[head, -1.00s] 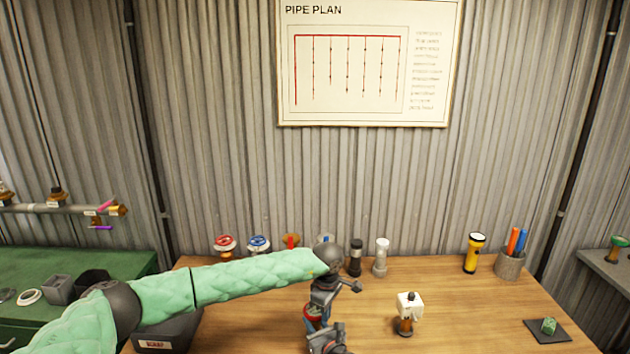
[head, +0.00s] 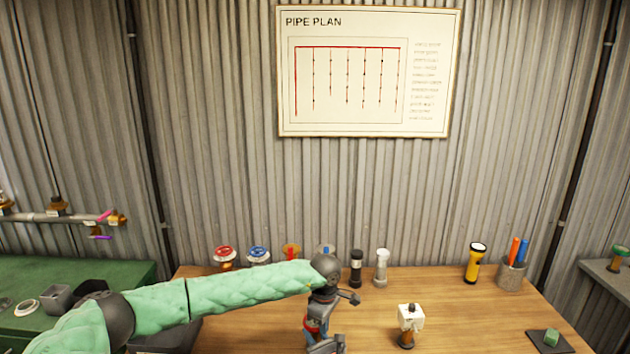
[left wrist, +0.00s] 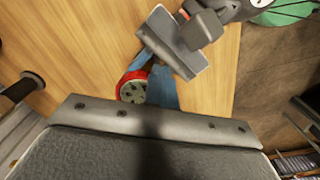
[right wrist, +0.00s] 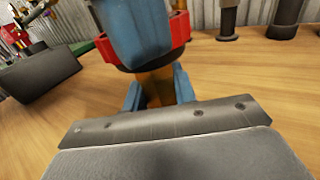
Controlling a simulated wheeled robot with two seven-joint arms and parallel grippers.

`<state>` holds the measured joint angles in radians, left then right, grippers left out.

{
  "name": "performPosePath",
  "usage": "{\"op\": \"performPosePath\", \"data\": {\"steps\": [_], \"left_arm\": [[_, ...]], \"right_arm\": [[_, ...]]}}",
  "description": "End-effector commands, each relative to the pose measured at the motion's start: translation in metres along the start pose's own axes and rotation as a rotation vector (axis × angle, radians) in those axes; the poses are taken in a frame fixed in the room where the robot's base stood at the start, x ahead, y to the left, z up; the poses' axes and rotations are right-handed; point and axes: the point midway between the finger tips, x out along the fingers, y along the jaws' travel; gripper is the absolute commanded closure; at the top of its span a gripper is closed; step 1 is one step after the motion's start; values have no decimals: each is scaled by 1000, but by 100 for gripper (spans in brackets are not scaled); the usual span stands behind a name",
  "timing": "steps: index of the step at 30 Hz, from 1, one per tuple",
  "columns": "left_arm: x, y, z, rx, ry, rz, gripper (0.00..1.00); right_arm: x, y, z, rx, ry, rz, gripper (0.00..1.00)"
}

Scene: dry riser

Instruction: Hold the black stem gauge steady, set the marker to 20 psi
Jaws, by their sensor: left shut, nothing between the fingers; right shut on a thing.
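A red-collared piece (right wrist: 180,30) with a dark band and a brass lower part (right wrist: 158,86) stands between my grippers. I take it as the gauge, but cannot make out a black stem or marker. My right gripper (right wrist: 157,92) is shut on its brass part, blue fingers on both sides. Its top shows in the left wrist view as a red-rimmed disc (left wrist: 133,88). My left gripper (left wrist: 163,86) is shut with nothing between its fingers, close against or above the red collar; contact is unclear. In the head view the left gripper (head: 311,327) mostly covers the piece. No scale is readable.
A white-headed, brown-stemmed piece (head: 409,320) stands to the right. Red (head: 224,256) and blue (head: 259,255) wheels, a black cylinder (head: 356,268) and a grey-white one (head: 381,268) line the back. A yellow torch (head: 475,263) and pen cup (head: 511,275) are farther right.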

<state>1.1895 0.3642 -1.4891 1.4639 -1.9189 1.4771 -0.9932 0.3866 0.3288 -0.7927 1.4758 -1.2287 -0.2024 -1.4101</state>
Motion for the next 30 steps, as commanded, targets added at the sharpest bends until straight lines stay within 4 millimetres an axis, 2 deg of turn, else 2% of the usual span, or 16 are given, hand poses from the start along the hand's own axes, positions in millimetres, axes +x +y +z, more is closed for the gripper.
{"op": "performPosePath", "data": {"steps": [1,11,30], "left_arm": [[0,0,-4,-5,5,0,100],[-3,-3,4,-2,3,0,100],[-58,-3,6,-1,0,0,100]], "right_arm": [[-1,-2,-2,-1,2,-3,100],[-1,-2,-2,-1,2,-2,100],[0,0,-2,0,2,0,100]]}}
